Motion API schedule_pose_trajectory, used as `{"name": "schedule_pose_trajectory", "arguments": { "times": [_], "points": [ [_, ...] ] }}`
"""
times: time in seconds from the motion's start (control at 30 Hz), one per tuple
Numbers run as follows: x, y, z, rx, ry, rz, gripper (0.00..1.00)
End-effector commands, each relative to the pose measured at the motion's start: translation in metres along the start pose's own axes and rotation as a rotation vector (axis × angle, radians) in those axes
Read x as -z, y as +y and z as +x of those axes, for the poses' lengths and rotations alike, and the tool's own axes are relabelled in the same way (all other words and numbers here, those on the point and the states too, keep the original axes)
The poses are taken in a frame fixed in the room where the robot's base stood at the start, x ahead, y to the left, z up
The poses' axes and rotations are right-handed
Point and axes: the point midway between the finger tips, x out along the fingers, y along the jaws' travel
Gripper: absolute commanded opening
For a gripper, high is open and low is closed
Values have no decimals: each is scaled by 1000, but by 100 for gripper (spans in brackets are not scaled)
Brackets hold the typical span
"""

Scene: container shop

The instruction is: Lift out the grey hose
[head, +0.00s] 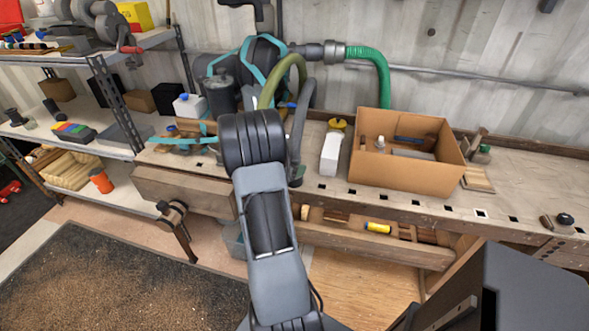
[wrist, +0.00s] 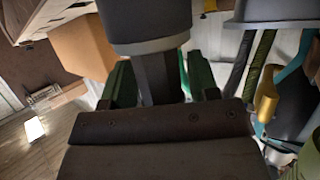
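The grey hose (head: 300,120) hangs down at the bench in the head view, just right of my arm's end. A dark nozzle-like end (head: 295,178) shows at its bottom. A dark grey hose (wrist: 237,72) shows right of my gripper in the wrist view, beside an olive hose (wrist: 261,65); it looks like the same one. My gripper (wrist: 160,80) has its green fingers apart. A dark cylinder (wrist: 146,18) with a narrower stem shows between or beyond them; I cannot tell its depth. In the head view my arm hides my gripper.
An olive hose (head: 287,72) and a green hose (head: 378,68) run near the teal-banded machine (head: 262,55). A cardboard box (head: 405,174) and a white bottle (head: 331,152) with a yellow top stand on the workbench (head: 520,190) to the right. Shelves (head: 115,130) stand left.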

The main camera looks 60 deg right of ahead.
Motion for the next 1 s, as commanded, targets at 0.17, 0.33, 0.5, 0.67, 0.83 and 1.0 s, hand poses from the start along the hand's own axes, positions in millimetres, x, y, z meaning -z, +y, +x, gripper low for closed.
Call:
{"name": "schedule_pose_trajectory", "arguments": {
  "times": [0.17, 0.33, 0.5, 0.67, 0.83, 1.0],
  "points": [
    [0, 0, 0, 0, 0, 0, 38],
    [0, 0, 0, 0, 0, 0, 21],
    [0, 0, 0, 0, 1, 1, 15],
    [2, 0, -1, 0, 1, 1, 15],
    [12, 0, -5, 0, 2, 3, 15],
    [34, 0, -17, 2, 3, 4, 15]
  ]
}}
